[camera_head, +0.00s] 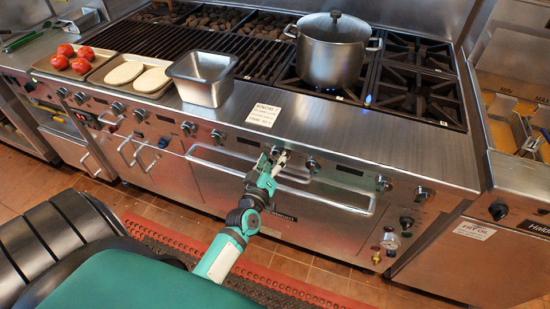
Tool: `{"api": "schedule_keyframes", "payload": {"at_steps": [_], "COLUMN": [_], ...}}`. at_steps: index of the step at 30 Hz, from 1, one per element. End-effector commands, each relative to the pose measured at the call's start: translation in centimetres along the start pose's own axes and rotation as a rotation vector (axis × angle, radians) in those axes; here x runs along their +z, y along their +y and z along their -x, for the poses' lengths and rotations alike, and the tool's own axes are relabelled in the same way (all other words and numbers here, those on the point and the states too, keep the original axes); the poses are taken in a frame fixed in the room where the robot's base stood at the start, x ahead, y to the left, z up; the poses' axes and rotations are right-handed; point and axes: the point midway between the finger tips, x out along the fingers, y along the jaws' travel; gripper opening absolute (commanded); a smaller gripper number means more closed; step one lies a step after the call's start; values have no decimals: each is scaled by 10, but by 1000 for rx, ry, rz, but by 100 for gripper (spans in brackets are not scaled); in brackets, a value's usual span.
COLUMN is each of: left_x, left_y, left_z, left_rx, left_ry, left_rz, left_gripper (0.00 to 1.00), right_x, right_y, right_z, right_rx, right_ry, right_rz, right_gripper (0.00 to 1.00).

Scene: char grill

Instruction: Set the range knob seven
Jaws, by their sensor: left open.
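A row of range knobs runs along the stainless front panel of the range. My left gripper (282,158) reaches up to the panel from below, with its fingertips at a knob (276,150) that they partly hide. The gripper is open; I cannot tell whether its fingers touch the knob. Another knob (312,165) sits just to the right of the gripper, and one more knob (218,136) is to its left. No knob numbers are legible, so I cannot tell which is seven by label. My right gripper is not in view.
A long handle bar (325,197) crosses the oven front beside my gripper. A steel pot (333,52) stands on a burner with a blue flame nearby. A metal pan (203,82), a tray with flatbreads (125,72) and tomatoes (81,62) sit along the ledge.

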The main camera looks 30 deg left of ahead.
Motion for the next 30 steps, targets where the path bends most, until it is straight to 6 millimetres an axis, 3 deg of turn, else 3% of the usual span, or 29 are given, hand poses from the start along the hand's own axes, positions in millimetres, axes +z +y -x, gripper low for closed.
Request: {"api": "schedule_keyframes", "payload": {"at_steps": [7, 21, 30], "left_x": [1, 1, 0], "left_y": [-1, -1, 0], "left_z": [17, 107, 121], "left_rx": [-2, -2, 0], "left_ry": [-2, -2, 0], "left_rz": [-1, -1, 0], "left_gripper": [70, 70, 70], "right_x": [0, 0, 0], "right_y": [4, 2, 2], "right_z": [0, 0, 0], "right_rx": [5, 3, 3], "right_ry": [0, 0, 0], "right_rz": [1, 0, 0], "right_gripper": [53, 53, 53]}}
